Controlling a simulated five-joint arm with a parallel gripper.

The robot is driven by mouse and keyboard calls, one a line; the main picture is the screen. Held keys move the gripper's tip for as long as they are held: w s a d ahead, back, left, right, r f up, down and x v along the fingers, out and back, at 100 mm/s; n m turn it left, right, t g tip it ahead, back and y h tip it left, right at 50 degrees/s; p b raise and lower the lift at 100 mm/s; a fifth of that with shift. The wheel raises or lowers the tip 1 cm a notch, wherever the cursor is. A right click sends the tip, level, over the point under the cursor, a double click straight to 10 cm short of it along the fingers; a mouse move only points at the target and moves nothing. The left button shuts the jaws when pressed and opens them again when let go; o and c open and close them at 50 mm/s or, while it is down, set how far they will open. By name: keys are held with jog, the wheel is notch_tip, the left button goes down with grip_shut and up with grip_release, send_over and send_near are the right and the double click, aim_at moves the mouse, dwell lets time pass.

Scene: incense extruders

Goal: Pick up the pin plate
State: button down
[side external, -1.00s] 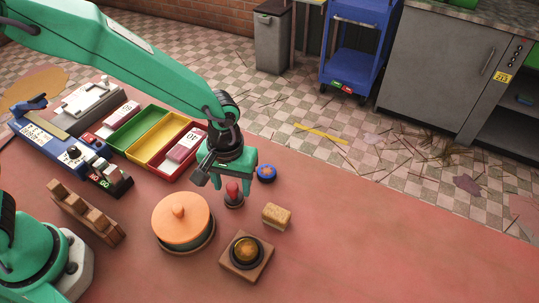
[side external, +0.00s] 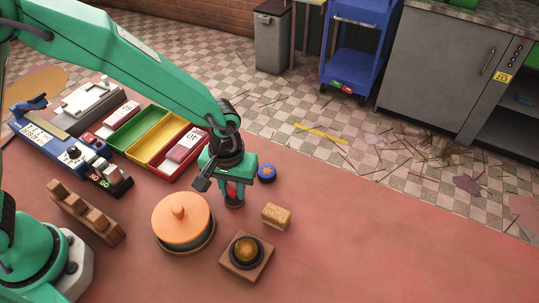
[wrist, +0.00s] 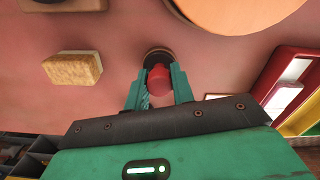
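The likely pin plate is a small piece with a red knob (side external: 233,188) on a dark round base; I cannot see pins on it. It stands upright on the red table, between the orange-lidded pot and the blue ring. My gripper (side external: 234,194) is above it, pointing down, with one finger on each side of the knob. In the wrist view the red knob (wrist: 158,80) fills the gap between my gripper's fingers (wrist: 159,78), and they look closed on it. The dark base rests on the table and is partly hidden by the knob there.
Close by are the orange-lidded pot (side external: 181,222), a tan block (side external: 276,216), a wooden square with a dark dome (side external: 246,252) and a blue ring (side external: 266,173). Coloured trays (side external: 158,150) stand at the left. The table's right side is clear.

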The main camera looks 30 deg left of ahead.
aim_at(233, 185)
jog(key=shift+r, duration=0.1)
jog(key=shift+r, duration=0.8)
notch_tip(233, 185, up, 2)
jog(key=shift+r, duration=0.15)
jog(key=s+d+r, duration=0.5)
jog(key=s+r, duration=0.2)
jog(key=s, duration=0.3)
jog(key=shift+s, duration=0.25)
jog(key=shift+d, duration=0.1)
jog(key=d, duration=0.4)
jog(key=shift+d+f, duration=0.25)
jog(key=shift+d, duration=0.15)
jog(key=shift+f, duration=0.15)
